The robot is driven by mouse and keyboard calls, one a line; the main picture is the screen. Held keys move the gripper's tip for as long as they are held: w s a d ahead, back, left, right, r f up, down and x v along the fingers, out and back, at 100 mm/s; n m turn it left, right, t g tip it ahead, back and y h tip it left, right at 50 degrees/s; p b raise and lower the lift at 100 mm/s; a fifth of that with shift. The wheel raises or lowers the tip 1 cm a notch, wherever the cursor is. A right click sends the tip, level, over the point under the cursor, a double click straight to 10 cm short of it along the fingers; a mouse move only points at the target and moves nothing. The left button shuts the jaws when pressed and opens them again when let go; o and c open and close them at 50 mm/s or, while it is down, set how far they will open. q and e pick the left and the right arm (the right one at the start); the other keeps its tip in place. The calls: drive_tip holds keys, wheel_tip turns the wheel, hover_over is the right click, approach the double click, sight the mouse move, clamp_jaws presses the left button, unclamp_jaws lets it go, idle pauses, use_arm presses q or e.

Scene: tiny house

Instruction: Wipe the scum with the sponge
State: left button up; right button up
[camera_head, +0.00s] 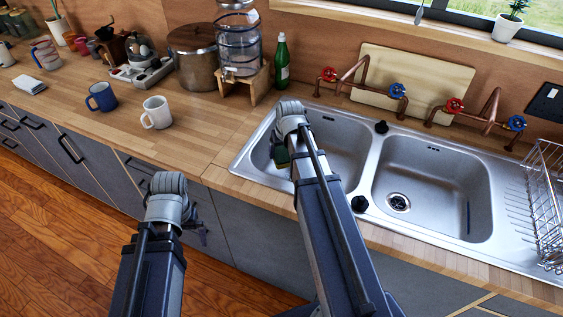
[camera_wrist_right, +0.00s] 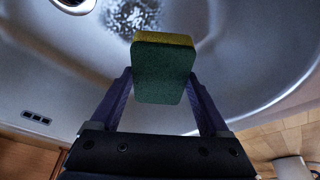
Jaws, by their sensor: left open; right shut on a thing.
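The sponge (camera_wrist_right: 163,78) has a green face and a yellow layer. My right gripper (camera_wrist_right: 160,85) is shut on it, with one finger at each side. In the head view the sponge (camera_head: 281,157) shows partly behind my right wrist, over the left sink basin (camera_head: 345,135). The scum (camera_wrist_right: 132,14) is a pale speckled patch on the basin surface, just beyond the sponge in the wrist view. The sponge covers part of it, and I cannot tell whether they touch. My left gripper (camera_head: 198,230) is open and empty, low in front of the cabinets and mostly hidden by its wrist.
The right basin (camera_head: 430,185) is empty. Copper taps (camera_head: 352,80) and a cutting board (camera_head: 412,82) stand behind the sink. A wire dish rack (camera_head: 548,205) is at the right. A white mug (camera_head: 157,112) and a blue mug (camera_head: 102,97) stand on the counter at the left.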

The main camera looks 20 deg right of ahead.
drive_tip(key=shift+a+f, duration=0.2)
drive_tip(key=shift+f, duration=0.1)
drive_tip(key=shift+f, duration=0.1)
